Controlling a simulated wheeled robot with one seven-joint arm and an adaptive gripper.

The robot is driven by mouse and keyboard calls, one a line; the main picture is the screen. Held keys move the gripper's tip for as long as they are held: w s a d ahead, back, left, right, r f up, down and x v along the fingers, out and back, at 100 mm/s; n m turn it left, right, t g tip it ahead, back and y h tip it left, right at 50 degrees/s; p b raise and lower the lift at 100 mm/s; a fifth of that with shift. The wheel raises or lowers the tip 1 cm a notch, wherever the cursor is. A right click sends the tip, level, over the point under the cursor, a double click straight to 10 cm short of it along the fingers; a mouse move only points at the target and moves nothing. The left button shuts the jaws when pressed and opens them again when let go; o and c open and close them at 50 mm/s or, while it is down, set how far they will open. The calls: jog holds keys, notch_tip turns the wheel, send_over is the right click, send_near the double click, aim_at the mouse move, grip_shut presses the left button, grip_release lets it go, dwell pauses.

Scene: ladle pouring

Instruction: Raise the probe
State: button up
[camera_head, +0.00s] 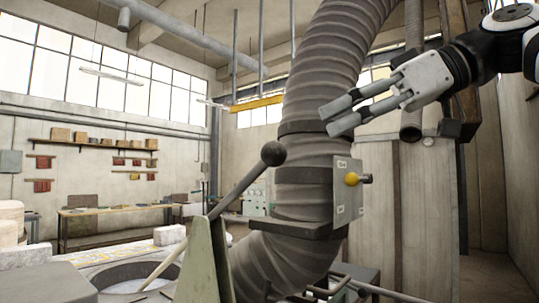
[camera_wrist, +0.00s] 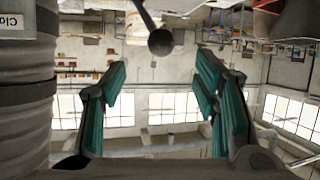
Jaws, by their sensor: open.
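My gripper (camera_head: 327,122) is at the upper right in the head view, its two fingers apart and pointing left, with nothing between them. A grey lever with a dark ball knob (camera_head: 273,153) slants up from a pale green stand (camera_head: 208,262), lower left of my fingertips. In the wrist view my open fingers (camera_wrist: 162,58) flank the picture's middle, and the ball knob (camera_wrist: 160,42) lies in line with the gap, apart from both fingers. A pale thin rod (camera_head: 165,264) slants into a round opening (camera_head: 130,273); I cannot tell whether it is the probe.
A thick ribbed duct (camera_head: 312,185) stands close to my fingers; it fills the left of the wrist view (camera_wrist: 25,125). A plate with a yellow knob (camera_head: 352,179) is mounted by it, below my gripper. A workbench (camera_head: 115,212) stands far left.

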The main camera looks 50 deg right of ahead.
aim_at(275, 156)
jog(key=x, duration=1.2)
jog(key=shift+a+b, duration=0.1)
jog(key=shift+b, duration=0.25)
grip_shut()
jog(key=shift+f, duration=0.1)
